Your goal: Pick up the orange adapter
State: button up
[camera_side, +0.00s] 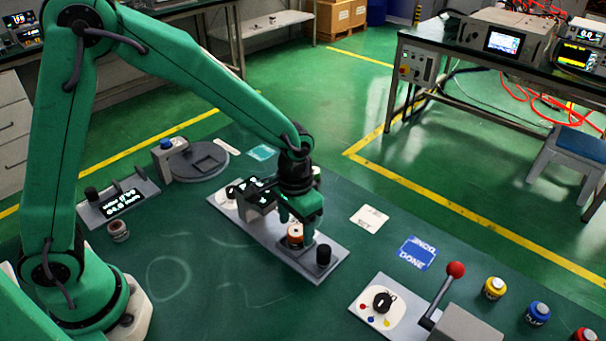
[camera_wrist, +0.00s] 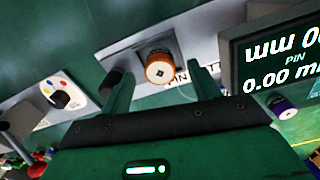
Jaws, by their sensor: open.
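The orange adapter (camera_side: 295,235) is a short upright cylinder with a pale top, standing on a grey plate (camera_side: 262,235) in the side view. In the wrist view the adapter (camera_wrist: 160,68) shows its round end with a dark centre, between the two green fingers. My gripper (camera_side: 303,212) is just above and beside it in the side view, fingers pointing down. In the wrist view my gripper (camera_wrist: 161,85) is open, with a gap between each finger and the adapter. The side view does not clearly show how far the fingers reach down around it.
A black cylinder (camera_side: 324,255) stands close to the adapter on the same plate. A meter with a lit display (camera_wrist: 280,62) is close on the right in the wrist view. A red-knobbed lever (camera_side: 455,270) and a dial panel (camera_side: 381,304) are at the front right.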

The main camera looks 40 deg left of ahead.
jog(key=shift+f, duration=0.9)
jog(key=c, duration=1.3)
jog(key=shift+o, duration=0.2)
jog(key=shift+r, duration=0.15)
jog(key=shift+r, duration=0.85)
notch_tip(320, 180, up, 2)
jog(key=shift+r, duration=0.25)
jog(key=s+d+r, duration=0.6)
jog(key=s+d, duration=0.1)
jog(key=s, duration=0.2)
jog(key=shift+d+r, duration=0.15)
jog(key=shift+r, duration=0.15)
